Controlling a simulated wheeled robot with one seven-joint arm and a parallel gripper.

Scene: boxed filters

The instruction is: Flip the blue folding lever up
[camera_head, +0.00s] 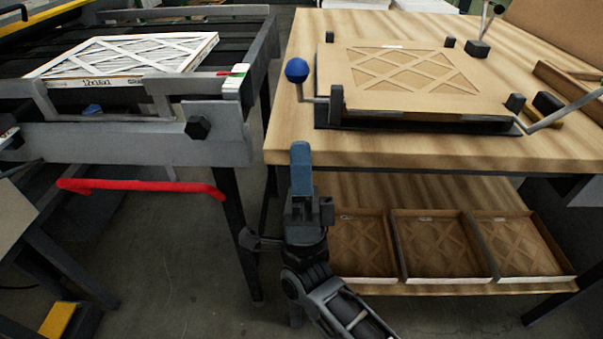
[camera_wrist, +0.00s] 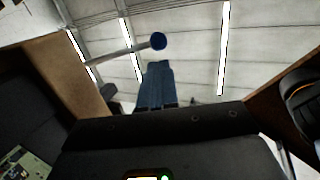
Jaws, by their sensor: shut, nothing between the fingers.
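The blue folding lever shows as a round blue knob (camera_head: 296,70) on a bent grey rod at the left side of the fixture (camera_head: 331,92) on the wooden table. The knob also shows in the wrist view (camera_wrist: 158,41), just beyond my fingertips, with its rod running left. My gripper (camera_head: 300,147) has blue fingers pointing up, in front of the table's near edge and below the knob in the picture. The fingers are shut and empty, apart from the lever. They also show in the wrist view (camera_wrist: 158,66).
A cardboard-framed filter (camera_head: 480,104) lies in the fixture. Another grey lever (camera_head: 560,113) sticks out at its right. A conveyor (camera_head: 150,137) with a white filter (camera_head: 205,45) and a red bar (camera_head: 140,186) stands left. Boxed filters (camera_head: 398,246) rest on the lower shelf.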

